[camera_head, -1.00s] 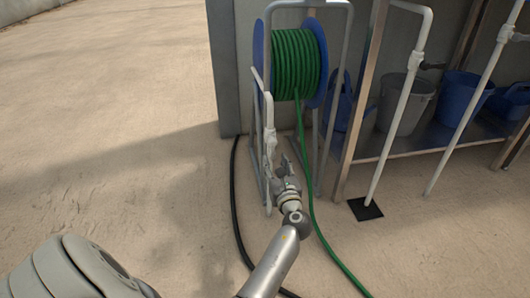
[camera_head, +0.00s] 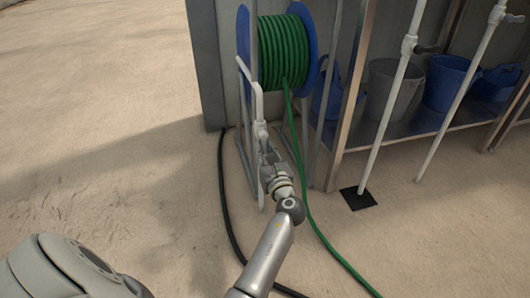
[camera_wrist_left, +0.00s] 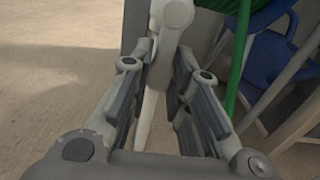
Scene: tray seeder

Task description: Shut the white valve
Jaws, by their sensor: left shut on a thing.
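The white valve (camera_head: 261,131) sits on a thin white standpipe in front of the green hose reel in the head view. In the left wrist view the valve's pale rounded body (camera_wrist_left: 173,13) is at the top, with a white length running down between the fingers. My left gripper (camera_head: 266,158) is at the valve, just below its body, and is shut on it. Its two fingers (camera_wrist_left: 158,95) lie on either side of the white part in the wrist view. The exact contact is partly hidden by the fingers. My right gripper is not in view.
The blue-flanged reel (camera_head: 311,48) of green hose stands behind the valve. A green hose (camera_head: 305,205) and a black hose (camera_head: 227,205) run along the floor on either side. To the right are white pipes (camera_head: 388,115) and a shelf with buckets (camera_head: 446,84). The floor at left is clear.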

